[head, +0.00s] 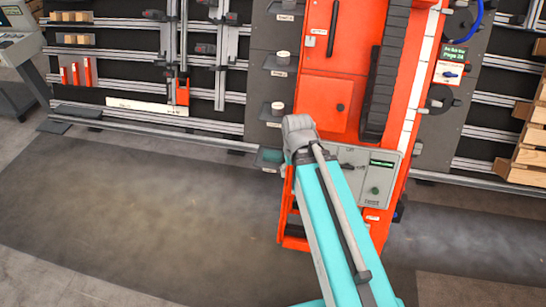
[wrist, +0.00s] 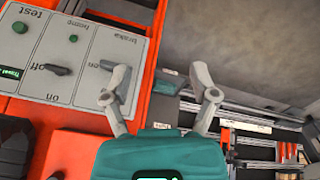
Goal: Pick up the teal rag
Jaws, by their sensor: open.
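The teal rag (head: 270,156) lies on a small dark shelf at the left side of the orange gantry column, just left of the end of my arm in the head view. In the wrist view a teal patch that looks like the rag (wrist: 166,86) shows beyond my gripper (wrist: 161,76), between its two spread fingers. The fingers are open and hold nothing. I cannot tell how far the rag is from the fingertips. In the head view my arm's end hides the gripper.
A grey control panel (head: 376,178) with switches is on the orange column (head: 325,85), close to the left finger in the wrist view. More small shelves with pale items stand above the rag. Rails (head: 130,25) with tools line the left wall. The floor (head: 130,220) in front is clear.

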